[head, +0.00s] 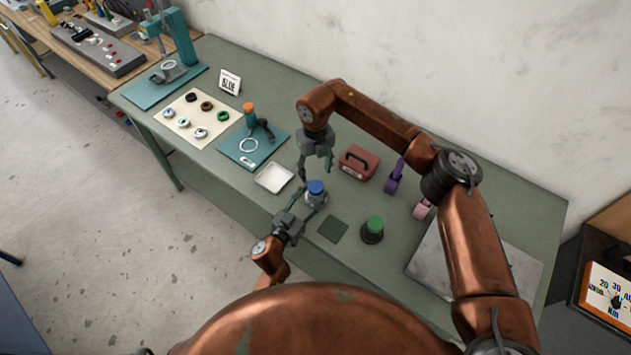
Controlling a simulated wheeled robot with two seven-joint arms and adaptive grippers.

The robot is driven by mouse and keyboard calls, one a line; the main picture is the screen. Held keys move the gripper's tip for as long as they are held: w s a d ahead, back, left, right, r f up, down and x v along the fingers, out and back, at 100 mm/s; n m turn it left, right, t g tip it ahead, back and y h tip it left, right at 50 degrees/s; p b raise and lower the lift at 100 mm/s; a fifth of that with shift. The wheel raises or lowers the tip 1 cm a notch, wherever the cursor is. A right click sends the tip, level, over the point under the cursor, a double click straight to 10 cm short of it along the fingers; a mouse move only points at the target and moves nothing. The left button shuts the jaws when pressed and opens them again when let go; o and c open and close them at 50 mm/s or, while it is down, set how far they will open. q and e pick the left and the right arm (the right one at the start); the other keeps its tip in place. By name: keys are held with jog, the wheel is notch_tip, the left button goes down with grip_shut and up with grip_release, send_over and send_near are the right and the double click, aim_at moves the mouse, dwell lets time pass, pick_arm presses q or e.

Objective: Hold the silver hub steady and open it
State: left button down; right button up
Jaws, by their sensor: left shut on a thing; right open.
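The silver hub (314,200) stands on the green table with a blue cap (316,187) on top. My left gripper (311,204) is shut on the hub's body from the near left side, and its fingers hide part of the hub. My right gripper (317,170) points down with its fingers apart. In the picture it is just above and behind the blue cap, and it holds nothing. I cannot tell its exact height over the cap.
A white tray (273,178) is left of the hub and a red toolbox (359,163) behind right. A dark square pad (333,229) and a green-topped black item (373,230) are to the right.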

aim_at(316, 186)
jog(key=m, duration=0.3)
jog(key=shift+a, duration=0.15)
jog(key=m, duration=2.2)
jog(key=shift+d+f+m, duration=0.2)
jog(key=shift+f+m, duration=0.2)
jog(key=shift+f, duration=3.6)
jog(key=shift+c, duration=0.2)
